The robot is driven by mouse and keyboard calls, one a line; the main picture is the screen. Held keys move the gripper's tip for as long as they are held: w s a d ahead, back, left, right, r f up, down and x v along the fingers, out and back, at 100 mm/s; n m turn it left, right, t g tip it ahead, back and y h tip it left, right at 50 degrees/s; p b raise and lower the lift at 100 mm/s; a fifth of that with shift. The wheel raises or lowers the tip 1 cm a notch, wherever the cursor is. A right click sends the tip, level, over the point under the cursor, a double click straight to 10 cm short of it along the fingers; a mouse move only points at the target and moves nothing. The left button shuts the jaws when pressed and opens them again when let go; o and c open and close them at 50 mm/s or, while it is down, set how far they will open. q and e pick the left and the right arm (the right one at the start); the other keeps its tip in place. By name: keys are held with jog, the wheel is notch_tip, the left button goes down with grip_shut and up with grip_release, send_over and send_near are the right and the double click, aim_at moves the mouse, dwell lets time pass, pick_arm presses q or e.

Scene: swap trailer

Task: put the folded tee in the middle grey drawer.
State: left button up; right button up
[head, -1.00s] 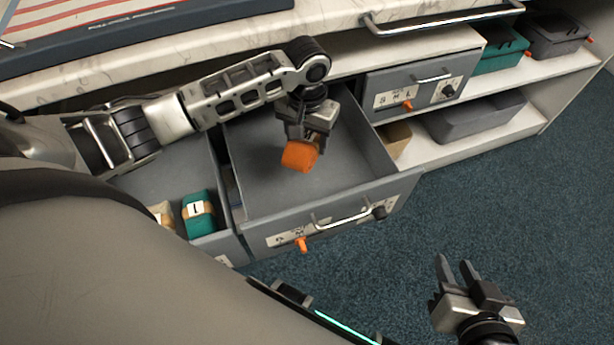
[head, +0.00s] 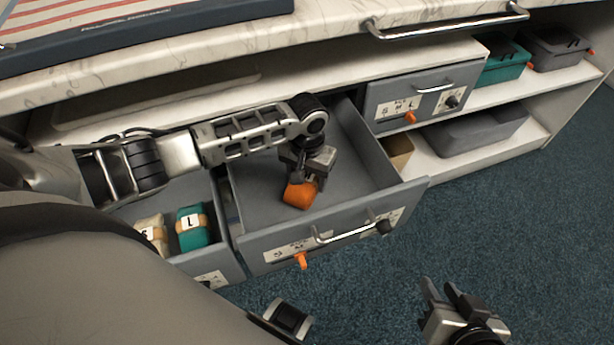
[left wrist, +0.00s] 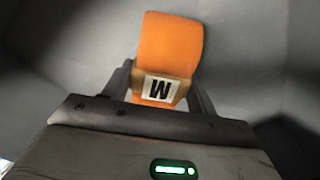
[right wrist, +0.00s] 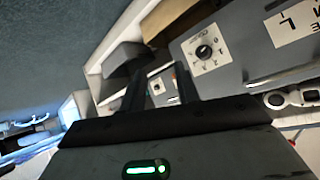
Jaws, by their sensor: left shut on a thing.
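The folded tee (head: 299,196) is a small orange roll with a paper band. In the left wrist view the tee (left wrist: 170,45) has a letter on its band that reads as W, or an M upside down. My left gripper (head: 306,178) is shut on it, a finger on each side. It holds the tee inside the walls of the pulled-out middle grey drawer (head: 265,241), near its front panel. I cannot tell whether the tee touches the drawer floor. No other thing shows in that drawer. My right gripper (head: 447,292) is open and empty above the carpet.
A second open grey drawer to the left holds a teal tee (head: 191,231) marked L and a cream tee (head: 151,232). A shut grey drawer (head: 428,100) is at upper right, with teal (head: 503,64) and dark grey bins beyond. The blue carpet is clear.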

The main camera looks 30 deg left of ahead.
aim_at(307, 176)
jog(key=shift+r, duration=0.1)
pick_arm(q)
jog(key=o, duration=1)
pick_arm(e)
jog(key=shift+r, duration=0.1)
pick_arm(q)
jog(key=shift+o, duration=0.2)
pick_arm(e)
jog(key=shift+w, duration=0.1)
pick_arm(q)
jog(key=shift+r, duration=0.2)
notch_tip(307, 176, up, 12)
jog(key=p, duration=0.4)
pick_arm(e)
notch_tip(307, 176, up, 7)
jog(key=d+t, duration=0.1)
jog(key=shift+s+d+t, duration=0.4)
pick_arm(q)
jog(key=shift+f, duration=0.1)
